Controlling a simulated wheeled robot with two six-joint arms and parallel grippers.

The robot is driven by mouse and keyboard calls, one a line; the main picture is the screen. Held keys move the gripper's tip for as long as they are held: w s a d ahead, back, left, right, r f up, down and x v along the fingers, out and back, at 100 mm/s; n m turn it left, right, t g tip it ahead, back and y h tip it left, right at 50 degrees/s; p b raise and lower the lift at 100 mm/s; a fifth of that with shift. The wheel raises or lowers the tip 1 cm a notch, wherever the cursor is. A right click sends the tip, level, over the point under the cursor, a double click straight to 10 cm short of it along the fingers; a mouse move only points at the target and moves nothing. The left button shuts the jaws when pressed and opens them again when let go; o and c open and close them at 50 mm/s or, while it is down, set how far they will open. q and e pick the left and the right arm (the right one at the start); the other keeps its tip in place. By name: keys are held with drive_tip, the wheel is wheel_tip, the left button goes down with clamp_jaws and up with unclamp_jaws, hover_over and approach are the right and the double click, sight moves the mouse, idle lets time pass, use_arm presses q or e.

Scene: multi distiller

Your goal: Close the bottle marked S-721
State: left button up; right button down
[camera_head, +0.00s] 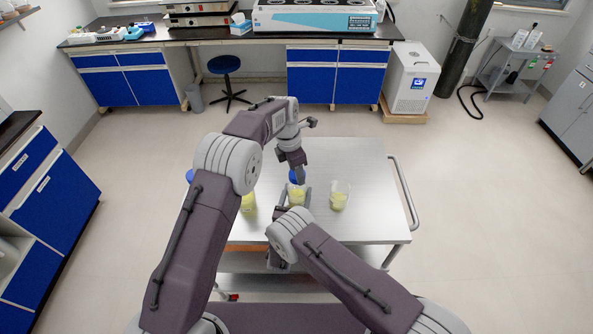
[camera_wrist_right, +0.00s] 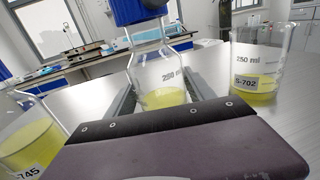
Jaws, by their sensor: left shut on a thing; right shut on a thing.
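The right gripper is mostly hidden behind my arm in the head view.
A beaker (camera_wrist_right: 257,68) marked S-702 stands right of the bottle, and a vessel (camera_wrist_right: 28,140) whose label ends in 745 stands left. A blue object (camera_head: 189,175) is partly hidden behind my left arm. The steel table (camera_head: 350,158) is clear at the back.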

use_arm(q)
drive_tip(key=shift+f, duration=0.6)
drive_tip(key=m, duration=0.6)
drive_tip(key=shift+w+g, duration=0.15)
drive_tip(key=shift+g, duration=0.25)
drive_tip(key=m, duration=0.3)
drive_tip(key=shift+m+g, duration=0.3)
drive_tip(key=shift+m, duration=0.1)
drive_tip(key=o, duration=1.3)
